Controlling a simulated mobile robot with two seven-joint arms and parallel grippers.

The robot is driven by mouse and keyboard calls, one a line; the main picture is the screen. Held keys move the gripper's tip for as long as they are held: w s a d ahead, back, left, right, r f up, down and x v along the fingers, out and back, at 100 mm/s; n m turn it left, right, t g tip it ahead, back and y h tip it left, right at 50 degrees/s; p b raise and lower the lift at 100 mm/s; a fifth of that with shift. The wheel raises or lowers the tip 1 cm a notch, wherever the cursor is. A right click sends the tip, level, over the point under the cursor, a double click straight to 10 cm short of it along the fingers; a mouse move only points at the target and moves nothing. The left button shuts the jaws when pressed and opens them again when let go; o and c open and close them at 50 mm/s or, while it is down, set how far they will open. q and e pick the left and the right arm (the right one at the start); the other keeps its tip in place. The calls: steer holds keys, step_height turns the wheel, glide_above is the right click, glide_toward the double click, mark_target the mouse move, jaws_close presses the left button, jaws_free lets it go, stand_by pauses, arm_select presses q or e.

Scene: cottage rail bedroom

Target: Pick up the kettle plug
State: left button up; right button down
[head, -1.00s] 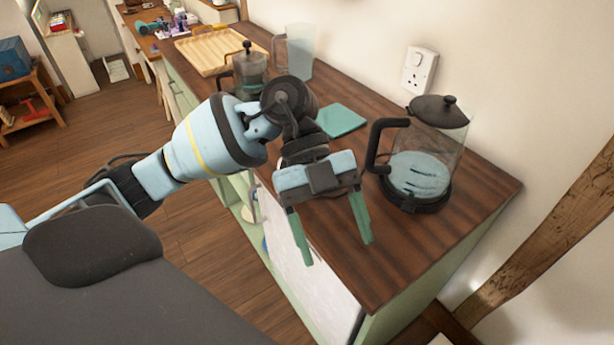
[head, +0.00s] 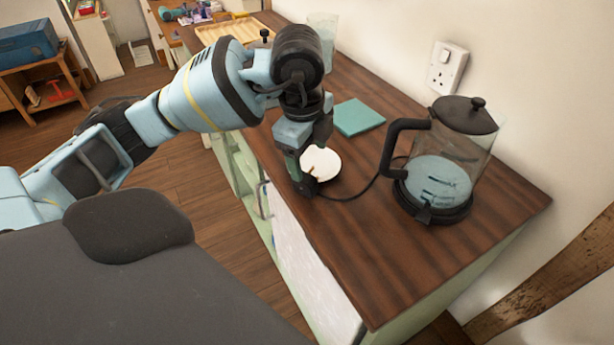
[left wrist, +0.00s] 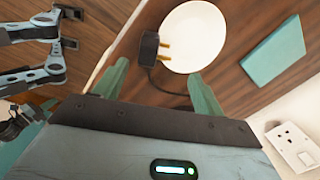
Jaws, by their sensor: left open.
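The kettle (head: 440,175) stands upright on the wooden worktop, with a glass body, black lid and black handle. Its black cord runs left to the black kettle plug (head: 309,188), at the edge of a white plate. In the left wrist view the plug (left wrist: 148,48) shows brass pins pointing right over the plate. My left gripper (head: 296,168) is over the worktop's front edge, close to the plug. Its green fingers (left wrist: 160,72) are open, with the plug just beyond and between the tips; I see no contact. My right gripper is not in view.
The white plate (head: 322,160) lies beside the plug, partly hidden by my gripper. A teal square mat (head: 359,117) lies behind it. A white wall socket (head: 447,68) is above the worktop. The worktop (head: 400,262) is clear at the front right.

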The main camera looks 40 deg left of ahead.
mark_target(307, 173)
arm_select(q)
steer(key=shift+a+f, duration=0.2)
steer(key=shift+f, duration=2.7)
steer(key=shift+c, duration=0.3)
steer(key=c, duration=1.1)
steer(key=shift+r, duration=0.15)
